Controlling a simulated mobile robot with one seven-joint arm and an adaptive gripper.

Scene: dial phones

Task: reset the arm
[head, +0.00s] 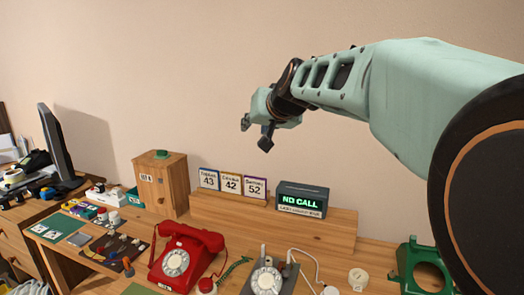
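My arm comes in from the right of the head view, light green with dark joints. My gripper (256,134) hangs in the air above the back of the desk, in front of the bare wall. Its two dark fingertips look spread apart, with nothing between them. Below it are a red dial phone (186,255) with its handset on top, a grey dial phone (268,280) partly cut off by the lower edge, and a green phone-like body (420,268) at the lower right. My gripper touches none of them.
A wooden shelf (335,229) at the back holds number cards (231,183) and a "NO CALL" display (302,199). A wooden box (160,184) stands left of it. Small tools and parts (112,247) lie at the left. A monitor (56,146) stands far left. The air around my gripper is clear.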

